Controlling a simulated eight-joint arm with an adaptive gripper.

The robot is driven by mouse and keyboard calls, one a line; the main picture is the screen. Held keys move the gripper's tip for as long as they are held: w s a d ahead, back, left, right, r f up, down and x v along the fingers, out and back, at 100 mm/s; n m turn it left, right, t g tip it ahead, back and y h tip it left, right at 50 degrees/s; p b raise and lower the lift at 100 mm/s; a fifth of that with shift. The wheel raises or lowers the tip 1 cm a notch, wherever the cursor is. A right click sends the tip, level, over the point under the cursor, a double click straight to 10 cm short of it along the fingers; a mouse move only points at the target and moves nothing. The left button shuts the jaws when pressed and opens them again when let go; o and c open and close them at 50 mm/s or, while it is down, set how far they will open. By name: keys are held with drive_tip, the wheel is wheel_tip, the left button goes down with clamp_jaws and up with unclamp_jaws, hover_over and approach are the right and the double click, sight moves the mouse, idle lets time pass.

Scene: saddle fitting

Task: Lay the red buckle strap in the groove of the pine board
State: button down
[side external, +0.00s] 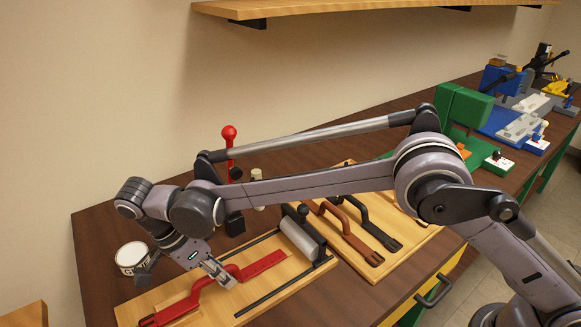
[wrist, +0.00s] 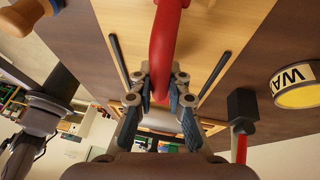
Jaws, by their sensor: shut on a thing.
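The red buckle strap (side external: 262,266) runs lengthwise over the pine board (side external: 290,282) in the side view, with a raised bend near its middle. My gripper (side external: 226,279) is shut on the strap at this bend. In the wrist view the strap (wrist: 168,35) passes between the two fingers of my gripper (wrist: 160,88). The strap's far end there is out of the frame. The groove is covered by the strap and gripper, and I cannot tell whether the strap touches the board or hangs just above it.
Black rails (side external: 262,298) and a grey roller (side external: 300,240) are on the board. A second board to the right holds brown (side external: 345,232) and black (side external: 372,228) straps. A white-labelled tin (side external: 131,257) stands left. A red-handled tool (side external: 229,140) stands behind.

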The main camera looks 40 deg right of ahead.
drive_tip(key=shift+f, duration=0.25)
drive_tip(key=c, duration=1.3)
unclamp_jaws()
drive_tip(key=shift+r, duration=0.1)
drive_tip(key=v, duration=0.7)
drive_tip(key=d+r+n+t+y, duration=0.2)
drive_tip(key=d+r+n, duration=0.25)
drive_tip(key=d, duration=0.55)
drive_tip(key=d+r+n+t+y, duration=0.15)
drive_tip(key=d+r+n, duration=0.3)
drive_tip(key=d, duration=0.65)
drive_tip(key=s+d+f+n+t, duration=0.2)
drive_tip(key=s+d+n, duration=0.1)
drive_tip(key=s+d, duration=0.1)
drive_tip(key=s+d+f+n+t, duration=0.1)
drive_tip(key=s+d+f+n, duration=0.1)
drive_tip(key=s+d, duration=0.2)
drive_tip(key=s+d+f+n+t+y, duration=0.1)
drive_tip(key=s+d+f+n+t, duration=0.1)
drive_tip(key=s+d, duration=0.3)
drive_tip(key=shift+d+f+n+t, duration=0.2)
drive_tip(key=shift+d+n, duration=0.2)
drive_tip(key=shift+d, duration=0.25)
drive_tip(key=shift+d+f+n+t, duration=0.15)
drive_tip(key=shift+d+n, duration=0.25)
drive_tip(key=shift+d, duration=0.2)
